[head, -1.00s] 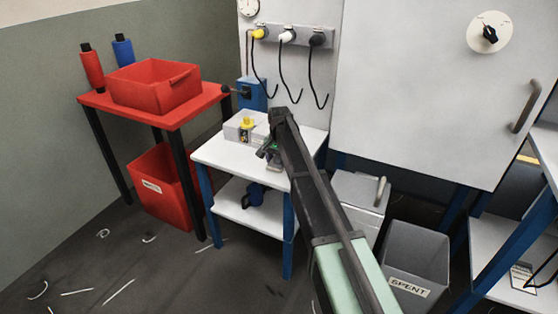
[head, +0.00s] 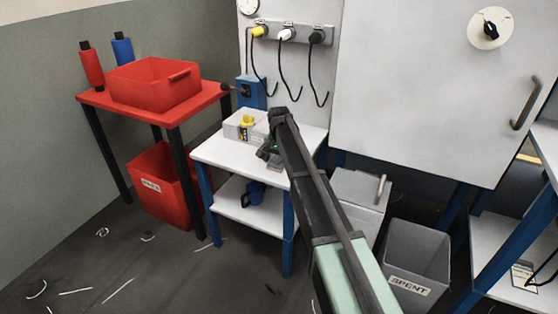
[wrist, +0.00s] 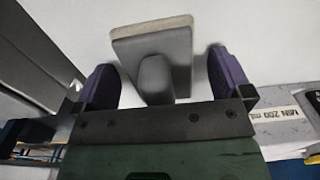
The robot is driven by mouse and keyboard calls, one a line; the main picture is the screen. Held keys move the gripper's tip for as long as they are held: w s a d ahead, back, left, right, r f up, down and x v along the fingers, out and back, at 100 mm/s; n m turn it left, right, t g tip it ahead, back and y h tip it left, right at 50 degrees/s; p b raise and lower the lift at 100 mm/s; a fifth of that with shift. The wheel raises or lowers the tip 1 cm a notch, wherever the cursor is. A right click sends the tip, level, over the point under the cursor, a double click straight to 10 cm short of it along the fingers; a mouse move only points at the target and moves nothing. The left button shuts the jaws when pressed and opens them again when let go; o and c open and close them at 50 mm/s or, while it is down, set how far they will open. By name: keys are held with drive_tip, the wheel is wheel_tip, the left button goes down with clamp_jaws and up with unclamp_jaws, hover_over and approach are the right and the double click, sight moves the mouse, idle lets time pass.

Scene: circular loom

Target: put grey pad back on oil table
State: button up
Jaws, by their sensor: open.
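The grey pad (wrist: 180,50), a block with a pale edge and a grey grip (wrist: 155,80), rests on or just above the white top of the small table with blue legs (head: 222,153). In the wrist view my gripper (wrist: 164,62) is open, its purple fingers on either side of the grip with gaps on both sides. In the head view my gripper (head: 268,152) is over the table top, and my arm and gripper largely hide the pad there.
A grey tray (head: 232,131) with a yellow-topped item stands at the table's back left; its "MIN 200 ml" label (wrist: 283,115) shows in the wrist view. A blue jug (head: 254,192) sits on the lower shelf. Hanging cables (head: 285,75) are behind. A red table (head: 172,115) stands left.

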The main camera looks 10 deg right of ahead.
wheel_tip(320, 180, up, 11)
drive_tip(key=p, duration=1.1)
drive_tip(key=shift+f, duration=0.1)
